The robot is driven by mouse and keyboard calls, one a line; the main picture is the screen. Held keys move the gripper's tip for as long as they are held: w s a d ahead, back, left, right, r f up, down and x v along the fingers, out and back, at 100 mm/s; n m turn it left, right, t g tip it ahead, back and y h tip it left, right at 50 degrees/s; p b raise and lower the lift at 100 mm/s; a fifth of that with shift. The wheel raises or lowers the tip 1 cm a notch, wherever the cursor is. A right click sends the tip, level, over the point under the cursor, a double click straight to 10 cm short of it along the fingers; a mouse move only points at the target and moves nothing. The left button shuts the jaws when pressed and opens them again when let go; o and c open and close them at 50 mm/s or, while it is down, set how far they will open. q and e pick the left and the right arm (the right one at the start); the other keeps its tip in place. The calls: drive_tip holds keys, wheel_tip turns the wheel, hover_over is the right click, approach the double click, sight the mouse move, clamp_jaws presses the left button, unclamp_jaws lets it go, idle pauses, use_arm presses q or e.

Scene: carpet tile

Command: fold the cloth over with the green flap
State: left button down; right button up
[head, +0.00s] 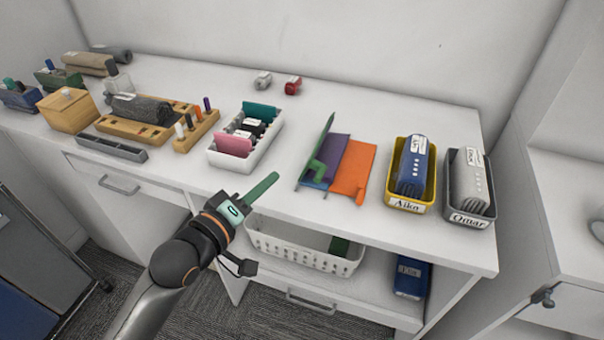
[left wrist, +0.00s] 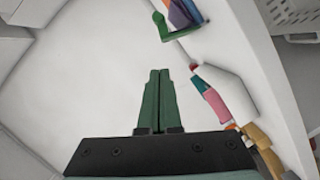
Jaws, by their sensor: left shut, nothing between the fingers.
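The cloth lies near the front edge of the counter, with a purple panel (head: 333,152) and an orange panel (head: 354,170) side by side. Its green flap (head: 320,146) is at the left side and looks raised and tilted, with a bent green part in front. A little blue shows beneath it. In the left wrist view a green piece (left wrist: 160,26) and a purple part (left wrist: 181,14) show at the top. My left gripper (head: 274,178) has green fingers, shut and empty, apart from the cloth, to its left. The fingers also show in the left wrist view (left wrist: 158,72).
A white bin (head: 215,158) with pink and teal items stands left of the cloth. A yellow bin (head: 402,202) and a grey bin (head: 468,216) stand right. A white basket (head: 300,258) is on the shelf below. Counter behind the cloth is mostly clear.

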sight(316, 165)
use_arm(q)
drive_tip(key=w+d, duration=0.2)
drive_tip(key=w+d+f, duration=0.1)
drive_tip(key=w+d, duration=0.1)
drive_tip(key=w+d+f, duration=0.1)
drive_tip(key=w+d, duration=0.1)
drive_tip(key=shift+f, duration=0.25)
drive_tip(key=shift+s+d+f, duration=0.25)
drive_tip(key=shift+d+f, duration=0.1)
drive_tip(key=shift+d, duration=0.15)
